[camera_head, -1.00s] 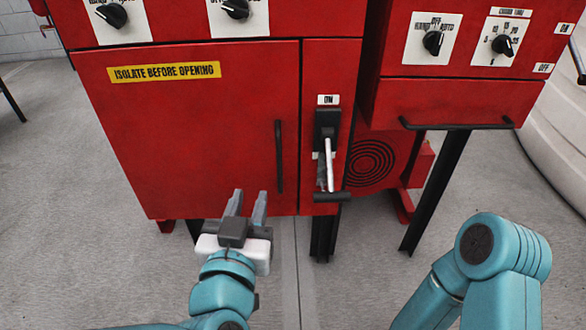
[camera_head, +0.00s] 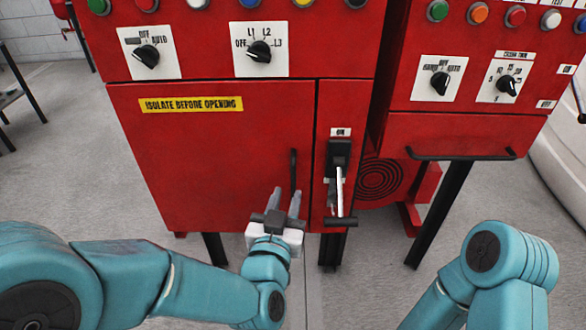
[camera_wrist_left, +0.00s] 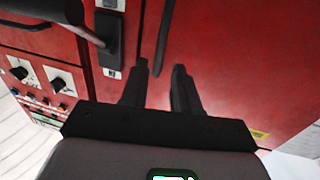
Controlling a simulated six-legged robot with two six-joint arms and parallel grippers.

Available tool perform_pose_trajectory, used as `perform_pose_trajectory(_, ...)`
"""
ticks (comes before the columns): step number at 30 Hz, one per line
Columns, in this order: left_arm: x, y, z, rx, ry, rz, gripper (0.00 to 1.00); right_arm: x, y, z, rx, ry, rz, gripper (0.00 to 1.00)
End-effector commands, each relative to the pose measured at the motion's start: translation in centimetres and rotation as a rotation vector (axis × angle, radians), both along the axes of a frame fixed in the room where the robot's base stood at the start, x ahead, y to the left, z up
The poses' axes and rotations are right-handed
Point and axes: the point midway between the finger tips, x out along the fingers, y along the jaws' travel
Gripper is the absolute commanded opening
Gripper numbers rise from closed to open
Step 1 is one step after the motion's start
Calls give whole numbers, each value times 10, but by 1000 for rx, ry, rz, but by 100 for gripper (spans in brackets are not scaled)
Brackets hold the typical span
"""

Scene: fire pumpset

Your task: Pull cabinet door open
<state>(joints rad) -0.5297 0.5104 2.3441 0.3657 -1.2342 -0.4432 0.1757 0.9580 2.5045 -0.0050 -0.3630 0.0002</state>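The red cabinet door (camera_head: 215,150) with a yellow "ISOLATE BEFORE OPENING" label is closed in the head view. Its black vertical bar handle (camera_head: 293,172) is near the door's right edge. My left gripper (camera_head: 286,200) is open, its two fingers pointing up at the door near the handle's lower end. In the left wrist view the fingers (camera_wrist_left: 163,80) are apart with nothing between them, and the dark handle (camera_wrist_left: 163,45) shows just beyond them. Contact with the handle cannot be told. My right gripper is out of view; only my right arm shows at the lower right.
A second red cabinet (camera_head: 450,133) with a black bar handle stands to the right. Grey floor (camera_head: 90,180) is free at the left.

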Motion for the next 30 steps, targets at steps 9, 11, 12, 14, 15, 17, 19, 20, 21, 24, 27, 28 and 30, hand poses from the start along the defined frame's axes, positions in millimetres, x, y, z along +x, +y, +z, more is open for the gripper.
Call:
perform_pose_trajectory(9,58,-12,-1,1,0,0,30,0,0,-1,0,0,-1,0)
perform_pose_trajectory(11,64,-12,0,1,-1,0,30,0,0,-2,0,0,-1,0)
perform_pose_trajectory(12,66,-13,0,1,-1,0,30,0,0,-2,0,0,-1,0)
perform_pose_trajectory(14,69,-14,0,1,0,0,30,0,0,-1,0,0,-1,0)
perform_pose_trajectory(15,70,-14,0,1,0,0,30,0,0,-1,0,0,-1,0)
perform_pose_trajectory(17,70,-14,0,1,0,-1,30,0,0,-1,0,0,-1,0)
perform_pose_trajectory(19,70,-14,0,1,0,-1,30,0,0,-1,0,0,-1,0)
perform_pose_trajectory(20,70,-14,0,1,0,-1,30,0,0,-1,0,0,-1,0)
perform_pose_trajectory(21,70,-14,0,1,0,0,30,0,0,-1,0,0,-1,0)
perform_pose_trajectory(24,70,-14,0,1,0,0,11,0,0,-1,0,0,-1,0)
perform_pose_trajectory(27,70,-14,0,1,0,0,0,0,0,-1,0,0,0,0)
perform_pose_trajectory(28,70,-14,0,1,0,0,0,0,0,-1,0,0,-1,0)
perform_pose_trajectory(30,70,-14,0,1,0,0,0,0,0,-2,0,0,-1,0)
